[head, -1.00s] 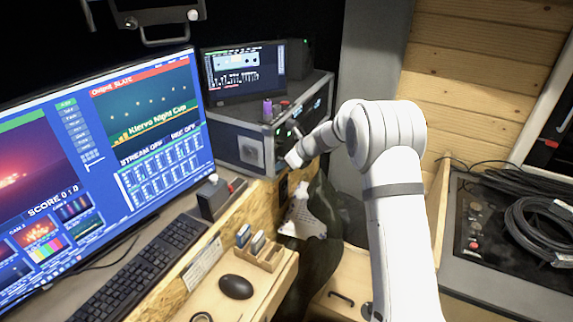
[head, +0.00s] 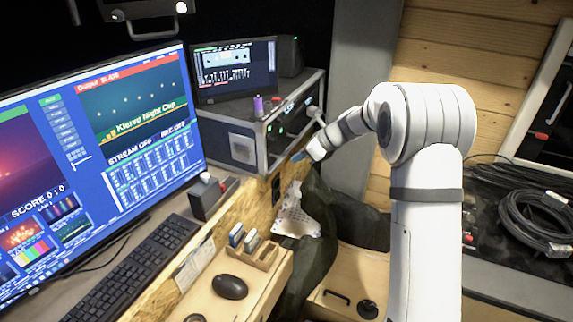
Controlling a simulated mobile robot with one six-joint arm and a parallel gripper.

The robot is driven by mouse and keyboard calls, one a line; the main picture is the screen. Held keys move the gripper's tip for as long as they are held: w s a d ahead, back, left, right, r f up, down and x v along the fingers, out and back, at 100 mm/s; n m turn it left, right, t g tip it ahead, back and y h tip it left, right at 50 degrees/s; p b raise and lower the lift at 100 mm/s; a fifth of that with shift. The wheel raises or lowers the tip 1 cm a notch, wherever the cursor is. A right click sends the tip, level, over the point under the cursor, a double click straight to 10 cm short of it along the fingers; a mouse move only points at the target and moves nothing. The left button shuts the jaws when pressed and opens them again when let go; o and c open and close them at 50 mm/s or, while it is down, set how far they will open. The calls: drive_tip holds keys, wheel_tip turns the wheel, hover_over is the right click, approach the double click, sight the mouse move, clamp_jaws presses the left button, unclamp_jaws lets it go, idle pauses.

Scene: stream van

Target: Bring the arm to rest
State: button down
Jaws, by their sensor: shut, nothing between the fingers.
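My white arm rises at the right of the head view and bends over to the left at its elbow. My gripper (head: 299,156) is at the far end of the arm, small in the picture, beside the front of the rack case (head: 240,150). Its fingers are together and nothing shows between them. I cannot tell whether it touches the case; it appears apart from it.
A large monitor (head: 100,150) and keyboard (head: 135,270) fill the left. A mouse (head: 230,287) and a small wooden card holder (head: 262,257) sit on the light desk. Coiled black cables (head: 535,220) lie on the dark case at right. A dark garment (head: 345,215) hangs below my forearm.

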drive_tip(key=s+d+r+n+h, duration=0.1)
drive_tip(key=s+d+r+n, duration=0.25)
drive_tip(key=s, duration=0.35)
drive_tip(key=s+d+r+n+h, duration=0.2)
drive_tip(key=s+n, duration=0.2)
drive_tip(key=s, duration=0.3)
drive_tip(key=s+d+r+n+h, duration=0.1)
drive_tip(key=s+d+r+n, duration=0.25)
drive_tip(key=s, duration=0.35)
drive_tip(key=s+d+f+n+h, duration=0.1)
drive_tip(key=s+d+n+h, duration=0.1)
drive_tip(key=s+n, duration=0.3)
drive_tip(key=s+d+f+n+h, duration=0.1)
drive_tip(key=s+d+n, duration=0.4)
drive_tip(key=s, duration=0.8)
drive_tip(key=shift+d+f+n+h, duration=0.15)
drive_tip(key=shift+f+n+h, duration=0.25)
drive_tip(key=shift+n+h, duration=0.3)
drive_tip(key=shift+s, duration=0.1)
